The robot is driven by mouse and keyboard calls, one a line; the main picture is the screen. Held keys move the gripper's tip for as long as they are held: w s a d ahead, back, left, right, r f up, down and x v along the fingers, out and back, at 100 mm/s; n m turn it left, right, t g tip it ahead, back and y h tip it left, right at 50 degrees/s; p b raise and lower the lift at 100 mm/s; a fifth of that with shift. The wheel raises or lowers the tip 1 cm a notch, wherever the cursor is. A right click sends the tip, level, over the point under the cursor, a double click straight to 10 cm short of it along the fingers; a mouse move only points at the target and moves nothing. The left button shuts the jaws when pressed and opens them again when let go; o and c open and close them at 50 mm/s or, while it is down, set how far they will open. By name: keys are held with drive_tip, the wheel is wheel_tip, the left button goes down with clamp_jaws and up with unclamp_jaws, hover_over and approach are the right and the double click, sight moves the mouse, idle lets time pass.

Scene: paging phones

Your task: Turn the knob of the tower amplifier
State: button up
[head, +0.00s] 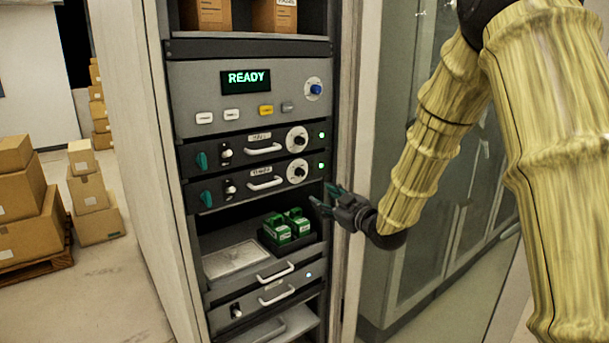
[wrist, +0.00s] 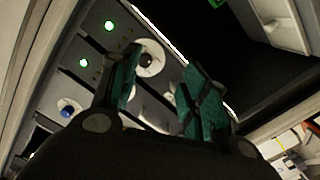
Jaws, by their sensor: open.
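Two amplifier units sit one above the other in the rack, the upper (head: 222,153) and the lower (head: 228,189). Their small labels are too blurred to read, so I cannot tell which is the tower amplifier. Each has a round white dial knob at its right, the upper knob (head: 297,139) and the lower knob (head: 297,171). My gripper (head: 328,198) is open and empty, right of and below the lower knob, apart from it. In the wrist view a white dial with a dark centre (wrist: 151,58) shows beside the left finger of my gripper (wrist: 166,70).
Above is a panel with a READY display (head: 245,80) and a blue knob (head: 315,89). Below, a black tray (head: 288,249) holds green items on a shelf. Drawer handles stick out. A glass-fronted cabinet (head: 400,200) stands right; stacked boxes (head: 28,205) stand left.

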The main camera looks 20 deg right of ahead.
sight(302, 173)
drive_tip(key=shift+n+t+y, duration=0.3)
drive_tip(key=w+a+r+p, duration=0.1)
drive_tip(key=w, duration=0.2)
drive_tip(key=w+a+r+p, duration=0.1)
drive_tip(key=w, duration=0.3)
drive_tip(key=w+a+r+p, duration=0.1)
drive_tip(key=w, duration=0.2)
drive_tip(key=shift+w+r+p, duration=0.15)
drive_tip(key=shift+w+p, duration=0.2)
drive_tip(key=shift+w, duration=0.05)
clamp_jaws()
